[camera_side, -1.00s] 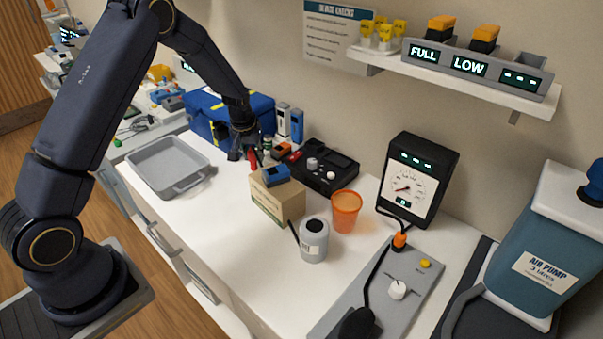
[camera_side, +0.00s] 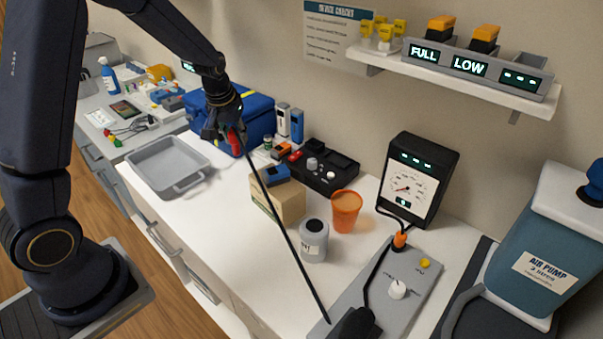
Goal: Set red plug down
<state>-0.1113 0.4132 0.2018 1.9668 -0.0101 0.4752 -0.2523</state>
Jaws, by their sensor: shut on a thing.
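The red plug (camera_side: 234,143) is held in my gripper (camera_side: 228,136), in the air in front of the blue case. My gripper is shut on it, and its fingers hide part of the plug. A black cable (camera_side: 283,229) hangs taut from the plug and slants down to the right. It passes in front of the cardboard box and the white canister to the grey panel (camera_side: 408,285) at the front right.
A grey tray (camera_side: 148,158) stands at the left. Near the cable are a cardboard box (camera_side: 290,202), a white canister (camera_side: 313,242) and an orange cup (camera_side: 345,208). The blue case (camera_side: 257,112) is behind. White counter left of the box is clear.

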